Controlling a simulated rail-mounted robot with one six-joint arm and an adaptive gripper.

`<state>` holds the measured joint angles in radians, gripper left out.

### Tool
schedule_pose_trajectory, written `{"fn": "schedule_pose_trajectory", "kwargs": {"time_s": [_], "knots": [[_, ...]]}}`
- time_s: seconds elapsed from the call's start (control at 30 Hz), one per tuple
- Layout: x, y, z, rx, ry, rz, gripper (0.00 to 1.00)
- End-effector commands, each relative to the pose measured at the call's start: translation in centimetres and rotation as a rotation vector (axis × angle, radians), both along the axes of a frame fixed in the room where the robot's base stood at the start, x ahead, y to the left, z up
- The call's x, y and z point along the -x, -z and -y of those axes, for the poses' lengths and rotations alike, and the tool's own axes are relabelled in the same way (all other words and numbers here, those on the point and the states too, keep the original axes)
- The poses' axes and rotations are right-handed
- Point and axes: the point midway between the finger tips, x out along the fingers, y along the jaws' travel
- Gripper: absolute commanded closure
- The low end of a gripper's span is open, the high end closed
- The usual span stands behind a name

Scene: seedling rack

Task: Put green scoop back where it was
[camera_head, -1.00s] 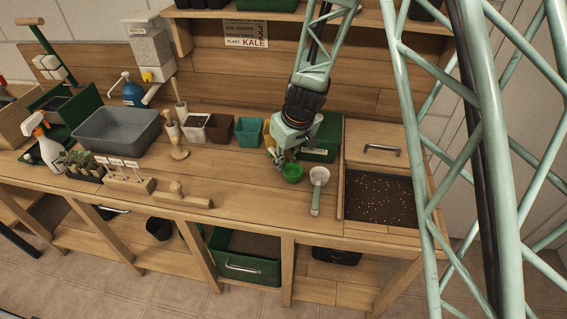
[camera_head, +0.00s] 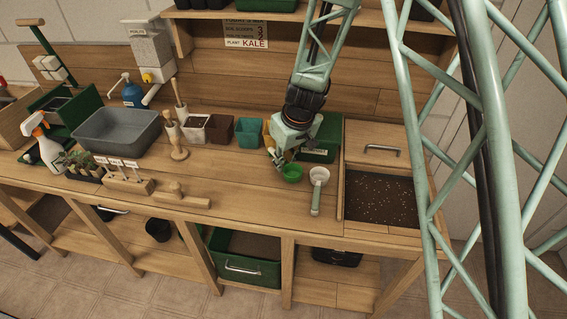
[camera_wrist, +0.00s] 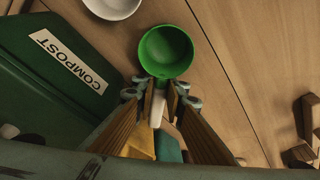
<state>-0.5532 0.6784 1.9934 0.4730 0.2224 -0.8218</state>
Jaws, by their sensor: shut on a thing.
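The green scoop (camera_head: 292,173) has a round bowl and sits low at the bench top, just left of a white scoop. In the wrist view the scoop's open bowl (camera_wrist: 166,51) is beyond my fingertips, and it looks empty. My gripper (camera_head: 277,160) is shut on the scoop's handle; in the wrist view the fingers (camera_wrist: 160,90) flank a pale handle part between them. I cannot tell whether the bowl touches the bench.
A white scoop (camera_head: 318,177) lies close to the right. A green compost box (camera_head: 322,140) stands behind, its label showing in the wrist view (camera_wrist: 72,62). A soil bin (camera_head: 381,200) is further right. Small pots (camera_head: 249,132) stand left. The bench front (camera_head: 250,190) is clear.

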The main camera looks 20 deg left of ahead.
Motion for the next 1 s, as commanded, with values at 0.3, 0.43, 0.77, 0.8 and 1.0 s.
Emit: {"fn": "schedule_pose_trajectory", "kwargs": {"time_s": [0.3, 0.43, 0.77, 0.8, 1.0], "knots": [[0.81, 1.52, 0.50, 0.011, -0.002, -0.020, 0.73], [0.75, 1.36, 0.46, 0.010, -0.001, -0.018, 0.73], [0.42, 0.90, 0.26, 0.007, 0.000, -0.011, 0.73], [0.40, 0.87, 0.24, 0.007, 0.000, -0.011, 0.73], [0.34, 0.60, 0.22, 0.006, 0.000, -0.009, 0.73]]}}
